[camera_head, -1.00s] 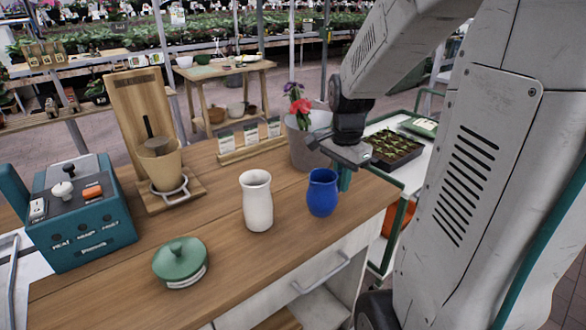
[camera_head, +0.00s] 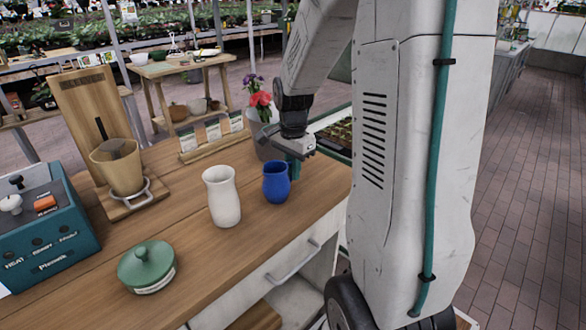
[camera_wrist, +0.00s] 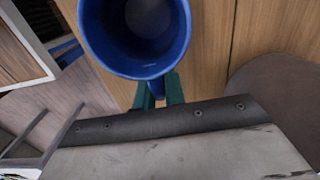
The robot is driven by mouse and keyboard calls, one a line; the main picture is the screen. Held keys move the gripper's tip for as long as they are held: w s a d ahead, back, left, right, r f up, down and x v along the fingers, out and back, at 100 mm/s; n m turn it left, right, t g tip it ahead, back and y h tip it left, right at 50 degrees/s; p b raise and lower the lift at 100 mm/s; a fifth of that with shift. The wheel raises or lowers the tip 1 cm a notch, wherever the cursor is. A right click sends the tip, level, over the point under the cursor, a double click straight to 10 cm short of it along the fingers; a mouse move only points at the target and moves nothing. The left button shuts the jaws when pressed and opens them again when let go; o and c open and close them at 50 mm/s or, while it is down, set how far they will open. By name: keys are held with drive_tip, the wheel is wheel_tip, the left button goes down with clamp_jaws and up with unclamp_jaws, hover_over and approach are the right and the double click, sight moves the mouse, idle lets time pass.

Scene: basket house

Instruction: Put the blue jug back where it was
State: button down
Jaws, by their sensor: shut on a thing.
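The blue jug (camera_head: 276,184) is upright over the wooden table, to the right of a white vase (camera_head: 223,198). I cannot tell whether its base touches the tabletop. My gripper (camera_head: 293,168) is at the jug's right side, its teal fingers shut on the jug's handle. In the wrist view, the open mouth of the blue jug (camera_wrist: 134,68) fills the top, and my gripper (camera_wrist: 159,92) pinches the handle below it. The handle is mostly hidden between the fingers.
A green lidded pot (camera_head: 147,266) stands at the table's front left, beside a teal control box (camera_head: 45,240). A plant pot with flowers (camera_head: 264,135) stands close behind the jug. A beige pot (camera_head: 118,166) sits on a stand at the back left. Bare tabletop (camera_head: 185,238) lies in front.

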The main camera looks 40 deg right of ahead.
drive_tip(key=shift+f, duration=0.15)
drive_tip(key=c, duration=1.5)
unclamp_jaws()
wheel_tip(320, 180, up, 12)
drive_tip(key=shift+r, duration=0.1)
drive_tip(key=shift+s+a+r+n+t, duration=0.2)
drive_tip(key=shift+s+a+n, duration=2.75)
drive_tip(key=shift+s+a, duration=0.35)
drive_tip(key=shift+s+a+r+n+t, duration=0.2)
drive_tip(key=shift+s+a+n, duration=2.7)
drive_tip(key=shift+s+a, duration=0.45)
drive_tip(key=shift+s+a+r+n+t, duration=0.2)
drive_tip(key=shift+s+a+n, duration=2.75)
drive_tip(key=shift+s+a, duration=0.35)
